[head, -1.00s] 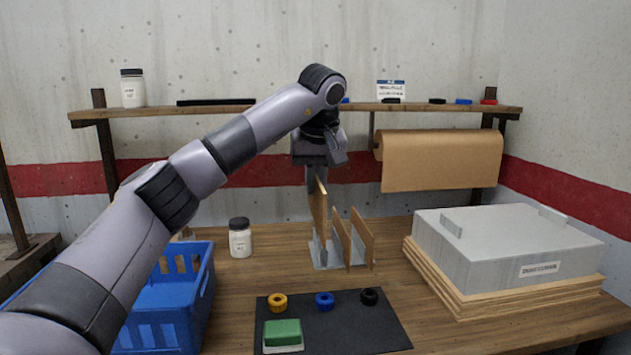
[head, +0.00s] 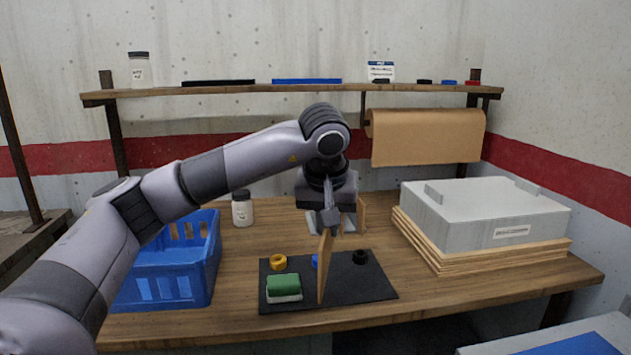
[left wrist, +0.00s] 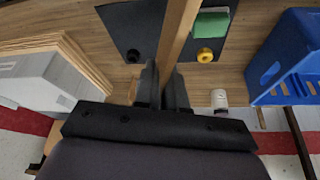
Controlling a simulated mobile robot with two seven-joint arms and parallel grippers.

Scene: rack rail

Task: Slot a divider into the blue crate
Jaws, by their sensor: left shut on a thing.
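My left gripper (head: 328,218) is shut on a thin wooden divider (head: 324,268) and holds it upright above the black mat (head: 365,285). In the left wrist view the divider (left wrist: 178,38) runs up from between the fingers (left wrist: 162,88). The blue crate (head: 165,285) stands on the bench to the left of the held divider; it also shows at the right of the left wrist view (left wrist: 283,58). The grey divider rack (head: 315,222) is mostly hidden behind my gripper; part of another divider (head: 361,213) shows there. My right gripper is not in view.
On the mat lie a green-topped block (head: 284,287), a yellow ring (head: 279,262), a black ring (head: 360,257) and a partly hidden blue ring. A grey case (head: 470,215) on boards fills the right.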

